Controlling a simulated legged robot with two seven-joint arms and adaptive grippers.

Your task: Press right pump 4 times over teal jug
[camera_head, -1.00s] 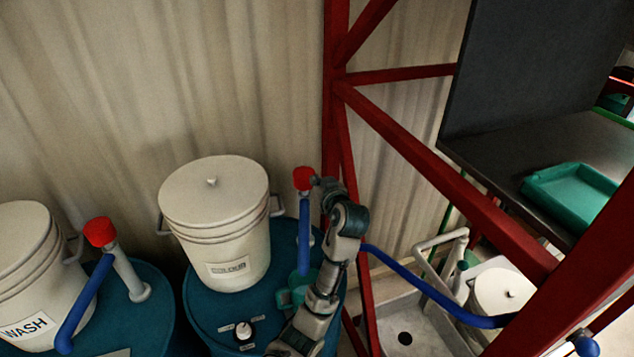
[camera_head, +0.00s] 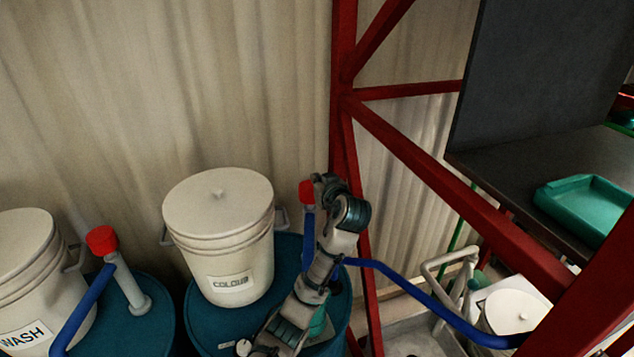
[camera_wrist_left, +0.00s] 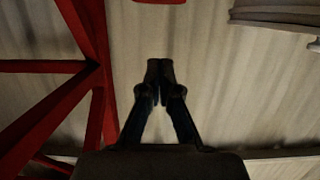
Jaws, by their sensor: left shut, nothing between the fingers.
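The right pump has a red cap (camera_head: 306,192) on a stem with a blue spout, at the right drum's back edge. My left gripper (camera_head: 324,184) is beside and slightly above this cap, at its right; I cannot tell if they touch. The left wrist view shows its fingers (camera_wrist_left: 160,70) shut and empty. A red piece, perhaps the cap, shows at that view's top edge. The teal jug (camera_head: 318,325) is mostly hidden behind my left arm, on the right drum. My right gripper is not in view.
A white COLOUR bucket (camera_head: 222,245) stands on the right drum (camera_head: 205,325). Another red-capped pump (camera_head: 102,240) and a WASH bucket (camera_head: 25,270) are at the left. A red steel frame (camera_head: 440,165) and a blue hose (camera_head: 410,285) are close right of my arm.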

